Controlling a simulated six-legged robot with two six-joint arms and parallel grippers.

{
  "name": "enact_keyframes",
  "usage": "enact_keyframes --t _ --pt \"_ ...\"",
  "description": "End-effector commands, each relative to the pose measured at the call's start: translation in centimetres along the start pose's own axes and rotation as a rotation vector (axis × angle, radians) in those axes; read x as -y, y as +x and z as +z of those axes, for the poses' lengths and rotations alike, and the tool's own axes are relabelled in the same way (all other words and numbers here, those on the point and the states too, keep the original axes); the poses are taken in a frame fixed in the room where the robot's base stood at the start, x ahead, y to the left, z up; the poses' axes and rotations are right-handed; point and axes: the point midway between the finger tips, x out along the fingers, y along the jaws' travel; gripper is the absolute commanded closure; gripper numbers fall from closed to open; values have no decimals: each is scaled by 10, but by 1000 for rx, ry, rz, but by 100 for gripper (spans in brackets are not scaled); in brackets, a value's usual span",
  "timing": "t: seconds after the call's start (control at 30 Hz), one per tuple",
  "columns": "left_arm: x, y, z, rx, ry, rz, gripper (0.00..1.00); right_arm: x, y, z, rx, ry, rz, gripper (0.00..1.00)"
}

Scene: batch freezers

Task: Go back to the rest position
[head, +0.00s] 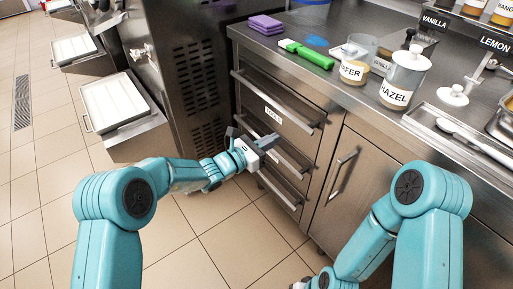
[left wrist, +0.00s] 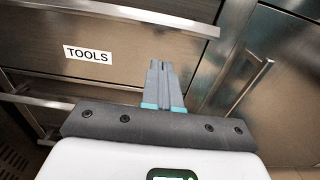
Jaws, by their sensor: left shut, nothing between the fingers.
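My left gripper (head: 268,141) is in front of the steel drawers, low beside the counter. Its two grey fingers are together with nothing between them; they also show shut in the left wrist view (left wrist: 160,68). The drawer labelled TOOLS (left wrist: 130,55) is behind the fingers there, and it shows in the head view with its long bar handle (head: 280,98). The drawers look closed. I cannot tell whether the fingers touch a lower handle. My right arm bends down at the lower right, and its fingers are out of the frame.
The steel counter (head: 345,92) holds purple sponges (head: 265,24), a green-handled tool (head: 306,54), a WAFER jar (head: 354,70) and a HAZEL jar (head: 402,80). A cabinet door (head: 345,185) is right of the drawers. Batch freezers with white trays (head: 115,103) stand left. Tiled floor is open.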

Motion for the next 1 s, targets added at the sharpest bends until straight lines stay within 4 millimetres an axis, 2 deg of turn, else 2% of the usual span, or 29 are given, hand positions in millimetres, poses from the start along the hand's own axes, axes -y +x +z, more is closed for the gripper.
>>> enact_keyframes --t 0.1,0.23,0.5,0.6,0.67,0.77,0.8,0.87,0.9,0.97,1.0 --pt "-2 -23 2 -1 -1 1 100 2 -5 0 0 0 0 57" --pt "-3 -40 1 -1 0 2 100 2 -7 0 0 0 0 57" --pt "-1 -51 0 0 2 -1 100 2 -7 0 0 0 0 57" --pt "5 -54 -11 -38 12 -21 100 2 -7 0 0 0 0 57" --pt "16 -60 -30 -102 31 -60 100 2 -7 0 0 0 0 57" --pt "49 -84 -80 -279 100 -180 100 2 -7 0 0 0 0 57" --pt "65 -100 -104 -365 140 -244 100 2 -7 0 0 0 0 57" --pt "88 -129 -140 -493 216 -352 100 2 -7 0 0 0 0 57" --pt "103 -151 -162 -572 272 -427 100 2 -7 0 0 0 0 57" --pt "123 -187 -191 -681 371 -549 100 2 -7 0 0 0 0 57" --pt "135 -214 -209 -746 446 -637 100 2 -7 0 0 0 0 57"
